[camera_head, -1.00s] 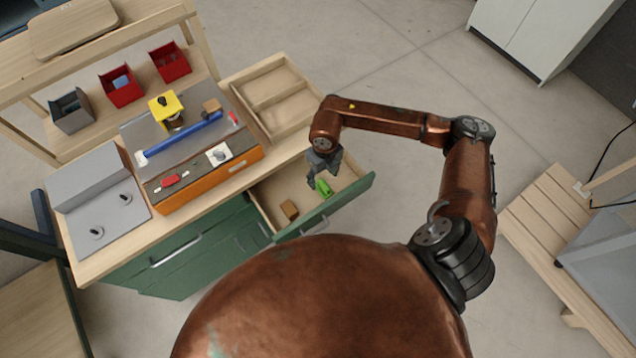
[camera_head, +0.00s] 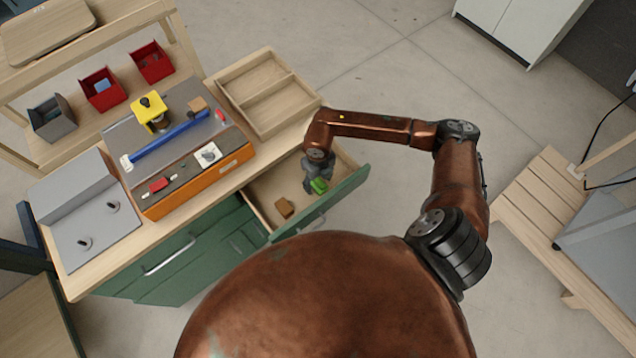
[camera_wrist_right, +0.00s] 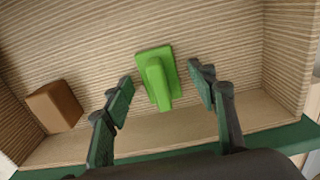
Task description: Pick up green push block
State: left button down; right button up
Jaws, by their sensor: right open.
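The green push block (camera_head: 319,186) lies in the open drawer (camera_head: 268,200) of the green workbench. In the right wrist view the green push block (camera_wrist_right: 157,78) shows a flat base with a raised handle. My right gripper (camera_head: 316,184) is over it in the drawer. In the right wrist view my right gripper (camera_wrist_right: 160,88) is open, with one finger on each side of the block and a gap on both sides. The right wrist view shows nothing held. My left gripper is not in view.
A brown wooden block (camera_head: 284,207) lies in the same drawer, left of the green block; it also shows in the right wrist view (camera_wrist_right: 54,106). The drawer's green front (camera_head: 335,205) stands close to my gripper. A divided wooden tray (camera_head: 268,95) sits on the bench top.

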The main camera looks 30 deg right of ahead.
jog(key=shift+c, duration=0.2)
jog(key=c, duration=1.2)
jog(key=shift+r, duration=0.1)
